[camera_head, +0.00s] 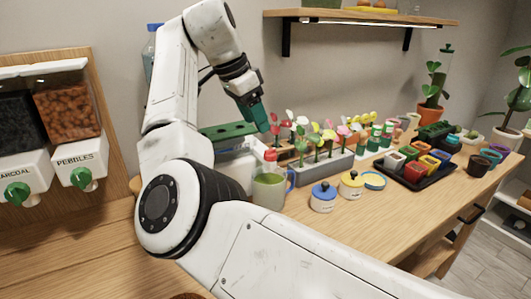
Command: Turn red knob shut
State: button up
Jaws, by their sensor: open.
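My gripper (262,122) is at the upper middle of the head view, pointing down, with dark green fingers. It is open. Its fingertips are close to the colourful plant labels and the red part below; I cannot tell whether they touch anything. A small red cap-like part (270,155) shows on or just behind a clear jug with green content (268,190). I cannot tell whether this is the red knob or which way it is turned. No other red knob is clearly visible. My arm hides part of the bench and wall on the left.
Two wall dispensers with green knobs (83,178) hang at the left. A grey rack of colourful labels (320,165), blue-lidded (323,197) and yellow-lidded jars (351,185), and a black tray of small pots (402,178) stand on the bench (330,235). A shelf (340,15) hangs above.

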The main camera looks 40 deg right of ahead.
aim_at(268, 150)
jog(key=x, duration=0.9)
jog(key=shift+s+f, duration=0.1)
jog(key=shift+f, duration=0.15)
jog(key=shift+c, duration=0.3)
jog(key=c, duration=0.9)
jog(key=shift+c, duration=0.2)
